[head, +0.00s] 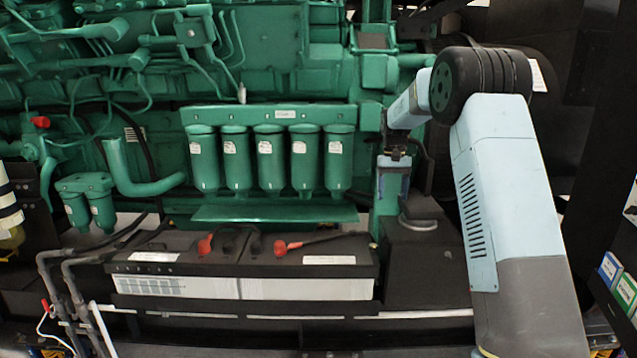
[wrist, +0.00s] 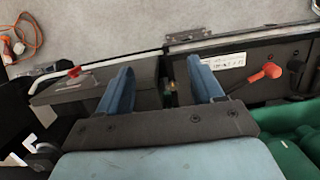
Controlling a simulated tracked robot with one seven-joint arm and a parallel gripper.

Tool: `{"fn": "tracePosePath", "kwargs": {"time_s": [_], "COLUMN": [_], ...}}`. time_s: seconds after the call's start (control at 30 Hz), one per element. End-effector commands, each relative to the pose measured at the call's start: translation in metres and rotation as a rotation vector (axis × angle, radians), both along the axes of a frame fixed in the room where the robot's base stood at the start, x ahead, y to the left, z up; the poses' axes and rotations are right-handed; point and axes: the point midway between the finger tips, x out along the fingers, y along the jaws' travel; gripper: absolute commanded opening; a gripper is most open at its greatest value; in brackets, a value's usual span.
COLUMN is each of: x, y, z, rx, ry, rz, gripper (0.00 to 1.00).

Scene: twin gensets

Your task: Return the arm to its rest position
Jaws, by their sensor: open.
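My arm, pale blue and grey, rises on the right of the head view and bends at a black joint. My gripper (head: 394,190) hangs from its end, pointing down in front of the green engine (head: 300,60), to the right of the row of green filter canisters (head: 269,158). In the wrist view the two blue fingers of my gripper (wrist: 160,80) are spread apart, with nothing held between them. The gap between a dark box and the battery box shows between them. I cannot tell how far the fingertips are above these.
A black battery box (head: 240,262) with red-capped cable ends (head: 280,247) stands below the canisters. A dark box (head: 425,260) stands right of it, close below my gripper. Grey pipes (head: 75,300) run at the lower left.

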Motion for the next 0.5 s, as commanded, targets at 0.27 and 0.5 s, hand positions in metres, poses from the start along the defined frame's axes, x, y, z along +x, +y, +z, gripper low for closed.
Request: {"fn": "tracePosePath", "kwargs": {"time_s": [0.27,0.5], "x": [-0.063,-0.124], "y": [-0.002,-0.004], "z": [0.065,0.106], "rx": [0.001,0.001], "ry": [-0.106,-0.195], "rz": [0.001,0.003], "gripper": [0.66,0.66]}}
